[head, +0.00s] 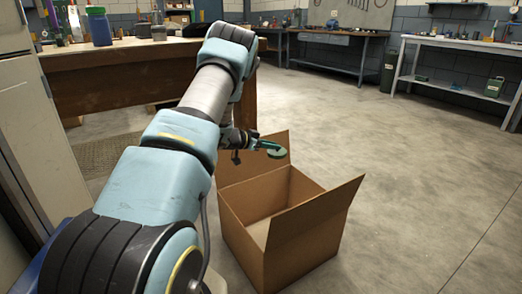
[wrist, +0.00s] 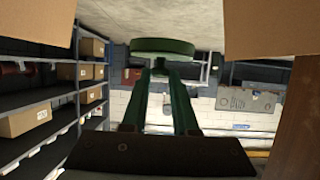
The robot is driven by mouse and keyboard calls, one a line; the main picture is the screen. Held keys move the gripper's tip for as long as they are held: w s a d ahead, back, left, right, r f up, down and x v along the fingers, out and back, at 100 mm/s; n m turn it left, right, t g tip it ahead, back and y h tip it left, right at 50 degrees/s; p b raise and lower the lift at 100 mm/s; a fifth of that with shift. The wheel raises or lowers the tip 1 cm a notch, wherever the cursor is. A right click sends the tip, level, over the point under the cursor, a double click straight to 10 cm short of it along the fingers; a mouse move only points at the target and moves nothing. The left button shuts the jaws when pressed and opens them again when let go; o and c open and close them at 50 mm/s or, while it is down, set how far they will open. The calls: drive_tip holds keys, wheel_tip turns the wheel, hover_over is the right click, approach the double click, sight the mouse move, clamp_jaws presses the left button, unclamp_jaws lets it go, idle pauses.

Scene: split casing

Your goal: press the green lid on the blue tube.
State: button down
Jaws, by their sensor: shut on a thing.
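The green lid (head: 272,149) is a flat round disc held out at the end of my arm, above the open cardboard box. In the wrist view the lid (wrist: 162,47) shows edge-on between the tips of my gripper (wrist: 163,73). My gripper (head: 259,144) is shut on it, and the lid is clear of the box. A blue container (head: 99,28) with a green top stands on the wooden table at the upper left, well away from my gripper. I cannot tell whether it is the blue tube; no other clear blue tube shows.
The open cardboard box (head: 252,231) stands on the floor below my gripper, flaps raised. The wooden table (head: 130,78) is behind my arm, with several items on it. A cabinet (head: 38,110) is at the left. The concrete floor at the right is free.

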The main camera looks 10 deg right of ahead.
drive_tip(key=s+d+f+m+g+b, duration=0.1)
drive_tip(key=d+f+m+g+b, duration=0.1)
drive_tip(key=f+b, duration=0.6)
drive_tip(key=s+d+f+m+g+b, duration=0.1)
drive_tip(key=f+m+g+b, duration=0.3)
drive_tip(key=f+b, duration=0.5)
drive_tip(key=s+d+f+m+g+b, duration=0.1)
drive_tip(key=d+f+m+g+b, duration=0.3)
drive_tip(key=f+b, duration=0.5)
wheel_tip(320, 180, down, 4)
drive_tip(key=shift+f+g, duration=0.25)
drive_tip(key=shift+g, duration=0.35)
drive_tip(key=shift+f+b, duration=0.1)
drive_tip(key=shift+b, duration=0.2)
